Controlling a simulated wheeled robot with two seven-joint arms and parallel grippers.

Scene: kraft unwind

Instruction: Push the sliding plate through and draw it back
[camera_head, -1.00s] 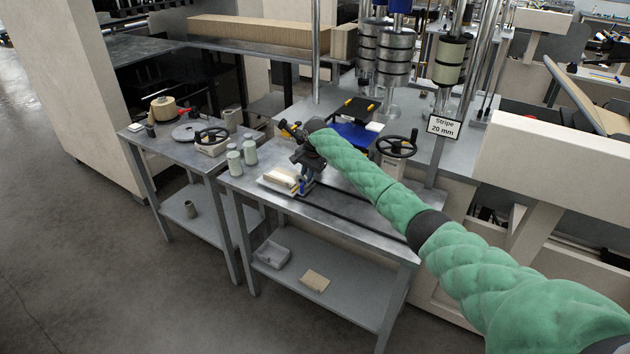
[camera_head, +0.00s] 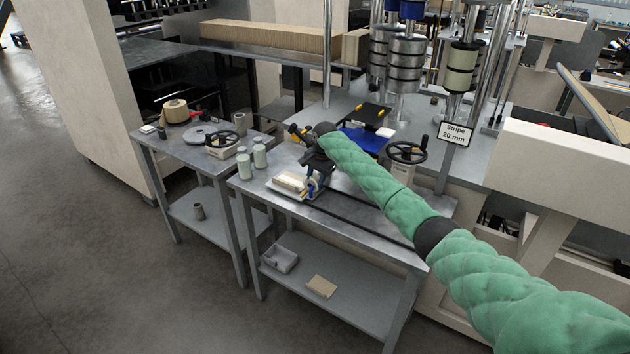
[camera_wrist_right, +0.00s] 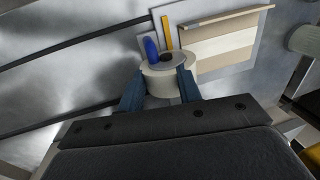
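The sliding plate (camera_head: 287,190) is a thin pale plate with cream strips on it, lying on the grey bench at the left end of two dark rails. It also shows in the right wrist view (camera_wrist_right: 232,62). A round cream knob (camera_wrist_right: 159,72) stands at the plate's near side, with a blue piece and a yellow strip beside it. My right gripper (camera_head: 314,187) comes down from above at this knob. In the right wrist view its two blue fingers (camera_wrist_right: 160,88) sit on both sides of the knob and appear to press on it. My left gripper is in no view.
Two dark rails (camera_head: 365,202) run right along the bench. A black handwheel (camera_head: 407,152) stands behind my right arm. Pale green cylinders (camera_head: 244,165) stand left of the plate. A side table (camera_head: 170,152) with a cream roll is farther left. Bench surface right of the plate is mostly clear.

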